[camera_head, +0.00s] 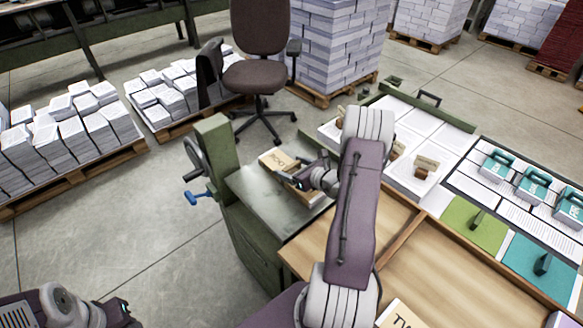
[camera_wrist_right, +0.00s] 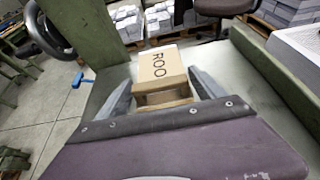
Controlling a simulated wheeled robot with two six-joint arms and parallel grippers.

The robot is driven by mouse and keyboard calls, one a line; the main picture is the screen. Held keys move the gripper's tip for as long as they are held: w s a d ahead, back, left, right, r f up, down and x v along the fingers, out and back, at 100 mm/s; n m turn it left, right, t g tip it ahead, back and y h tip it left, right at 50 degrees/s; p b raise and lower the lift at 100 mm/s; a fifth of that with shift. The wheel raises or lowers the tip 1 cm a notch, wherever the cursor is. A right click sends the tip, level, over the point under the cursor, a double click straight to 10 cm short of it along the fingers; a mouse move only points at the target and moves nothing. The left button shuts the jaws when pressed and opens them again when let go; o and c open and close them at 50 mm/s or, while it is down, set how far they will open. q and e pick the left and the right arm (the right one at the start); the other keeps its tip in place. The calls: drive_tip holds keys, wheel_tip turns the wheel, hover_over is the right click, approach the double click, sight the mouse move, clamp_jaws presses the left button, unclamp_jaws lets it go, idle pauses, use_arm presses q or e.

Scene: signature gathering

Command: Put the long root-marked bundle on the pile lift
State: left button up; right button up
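The long root-marked bundle (camera_head: 277,160) is a tan block with dark letters, lying on the metal plate of the green pile lift (camera_head: 262,195). In the right wrist view the bundle (camera_wrist_right: 162,66) shows the letters "ROO" on its top. My right gripper (camera_head: 308,178) is low over the plate, at the bundle. In the wrist view its two grey fingers (camera_wrist_right: 163,90) are spread apart on either side of the bundle, with a narrow gap at the left finger. The gripper and arm hide part of the bundle. Only part of my left arm shows at bottom left, without its gripper.
A wooden worktop (camera_head: 430,265) lies right of the lift, with another lettered bundle (camera_head: 400,316) at its front. Stamps and paper stacks (camera_head: 425,135) stand behind it. A chair (camera_head: 262,78) and loaded pallets stand beyond. The lift has a handwheel and blue lever (camera_head: 200,196).

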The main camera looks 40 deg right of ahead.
drive_tip(key=shift+o, duration=0.2)
drive_tip(key=shift+r, duration=0.15)
drive_tip(key=shift+s+r, duration=0.15)
drive_tip(key=p+v, duration=0.1)
drive_tip(key=v, duration=1)
drive_tip(key=shift+s, duration=0.35)
drive_tip(key=a+n+g+y, duration=0.4)
drive_tip(key=a+n+y, duration=0.3)
drive_tip(key=a, duration=0.7)
drive_tip(key=s+a+n+g+h, duration=0.4)
drive_tip(key=a+n, duration=0.1)
drive_tip(key=n, duration=0.9)
drive_tip(key=s+a+n+g+h, duration=0.4)
drive_tip(key=n, duration=0.9)
drive_tip(key=shift+s+a+f+n, duration=0.2)
drive_tip(key=shift+a+f+n, duration=0.05)
drive_tip(key=shift+a+n, duration=0.15)
